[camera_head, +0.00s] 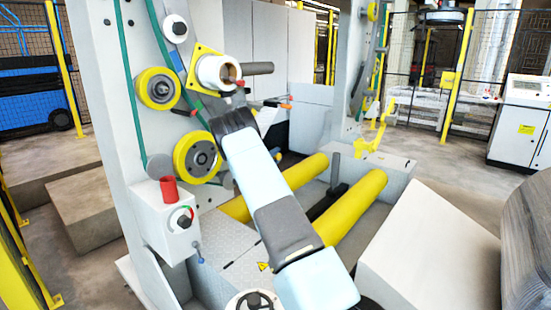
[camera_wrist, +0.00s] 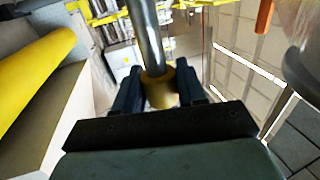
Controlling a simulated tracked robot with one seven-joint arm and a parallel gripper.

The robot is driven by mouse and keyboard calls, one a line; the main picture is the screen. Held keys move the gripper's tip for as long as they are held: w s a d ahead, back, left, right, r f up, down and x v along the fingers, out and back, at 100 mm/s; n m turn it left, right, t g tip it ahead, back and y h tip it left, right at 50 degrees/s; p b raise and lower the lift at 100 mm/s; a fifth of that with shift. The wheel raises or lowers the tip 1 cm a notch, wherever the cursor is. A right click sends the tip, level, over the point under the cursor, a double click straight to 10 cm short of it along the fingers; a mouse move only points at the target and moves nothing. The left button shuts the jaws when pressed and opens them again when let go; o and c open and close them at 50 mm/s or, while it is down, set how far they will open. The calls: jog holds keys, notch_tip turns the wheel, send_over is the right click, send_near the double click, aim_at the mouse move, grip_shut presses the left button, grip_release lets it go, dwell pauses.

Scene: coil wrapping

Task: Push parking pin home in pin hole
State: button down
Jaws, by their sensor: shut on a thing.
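In the wrist view my gripper (camera_wrist: 160,88) is shut on a brass-coloured knob or collar. A smooth steel rod (camera_wrist: 148,35) runs from this collar (camera_wrist: 160,92) toward the top of the picture; this looks like the parking pin. The two dark fingers stand on either side of the collar. In the head view the dark wrist end of my arm is raised beside the machine's upright, below the white core with a yellow flange (camera_head: 205,60). The fingers and pin cannot be made out clearly there. I cannot pick out the pin hole in either view.
Yellow wheels (camera_head: 157,88) and (camera_head: 197,157) sit on the grey upright left of my arm. A red cup (camera_head: 169,189) tops a white control box (camera_head: 166,222). Yellow rollers (camera_head: 350,208) lie low beneath my arm. An orange-tipped lever (camera_head: 285,105) sticks out close to my wrist.

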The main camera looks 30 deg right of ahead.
jog(key=shift+w+a, duration=0.8)
jog(key=shift+w, duration=1.15)
jog(key=shift+w+a, duration=0.85)
jog(key=shift+w, duration=1.1)
jog(key=shift+w+a, duration=0.8)
jog(key=shift+w, duration=1.15)
dwell(0.9)
jog(key=shift+w+r, duration=0.1)
jog(key=shift+r, duration=0.05)
